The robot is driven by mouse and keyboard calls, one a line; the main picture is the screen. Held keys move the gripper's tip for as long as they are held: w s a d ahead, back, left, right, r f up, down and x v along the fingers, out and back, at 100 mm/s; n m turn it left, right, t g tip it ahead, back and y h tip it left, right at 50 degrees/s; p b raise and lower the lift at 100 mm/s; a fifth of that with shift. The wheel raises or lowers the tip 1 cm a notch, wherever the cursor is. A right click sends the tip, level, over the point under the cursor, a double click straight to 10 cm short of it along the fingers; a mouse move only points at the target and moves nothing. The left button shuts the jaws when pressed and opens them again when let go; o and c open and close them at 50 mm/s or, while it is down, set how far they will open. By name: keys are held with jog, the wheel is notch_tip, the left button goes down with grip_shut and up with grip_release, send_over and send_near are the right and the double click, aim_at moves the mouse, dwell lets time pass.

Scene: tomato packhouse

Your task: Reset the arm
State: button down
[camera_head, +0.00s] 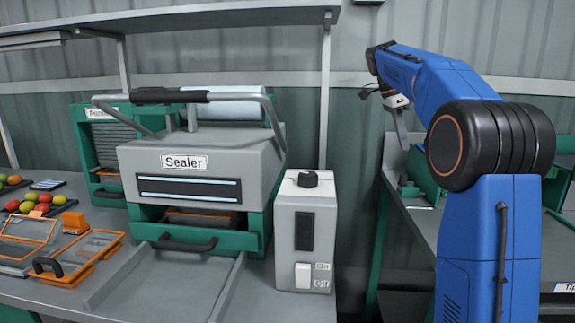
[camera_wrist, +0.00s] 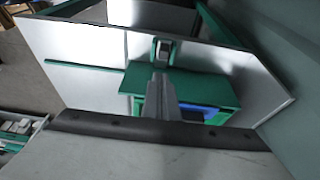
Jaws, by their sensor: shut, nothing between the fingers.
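My blue arm rises at the right of the head view and bends over to the left at the top. My gripper (camera_wrist: 160,76) shows as a narrow grey shape in the middle of the wrist view, its fingers shut with nothing between them. In the head view the wrist hangs down beyond the arm's upper link, over the right-hand bench, and the fingertips are hard to make out. Green parts (camera_wrist: 195,85) lie beyond the fingers in the wrist view; I cannot tell how far off they are.
A grey and green sealer (camera_head: 200,165) stands on the left bench, its handle raised. A grey switch box (camera_head: 304,235) is beside it. Orange-framed trays (camera_head: 95,255) and tomatoes (camera_head: 30,207) lie at the left. A gap separates this bench from the right-hand bench (camera_head: 415,215).

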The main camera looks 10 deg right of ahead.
jog(key=s+a+f+n+t+y, duration=0.1)
jog(key=s+a+f+n, duration=0.25)
jog(key=s, duration=0.35)
jog(key=s+a+f+n+t, duration=0.1)
jog(key=s+a+f+n, duration=0.1)
jog(key=s+a+n, duration=0.4)
jog(key=s+a+f+n+t+y, duration=0.1)
jog(key=s+a+f+n, duration=0.15)
jog(key=s, duration=0.45)
jog(key=s+a+f+n+t, duration=0.1)
jog(key=s+a+f+n, duration=0.3)
jog(key=s+f, duration=0.6)
jog(key=s+a+f+n+t+y, duration=0.1)
jog(key=s+a+f+n, duration=0.3)
jog(key=s+f, duration=0.6)
jog(key=shift+f+n+t+y, duration=0.3)
jog(key=shift+n+t, duration=0.1)
jog(key=shift+n, duration=0.2)
jog(key=shift+r, duration=0.1)
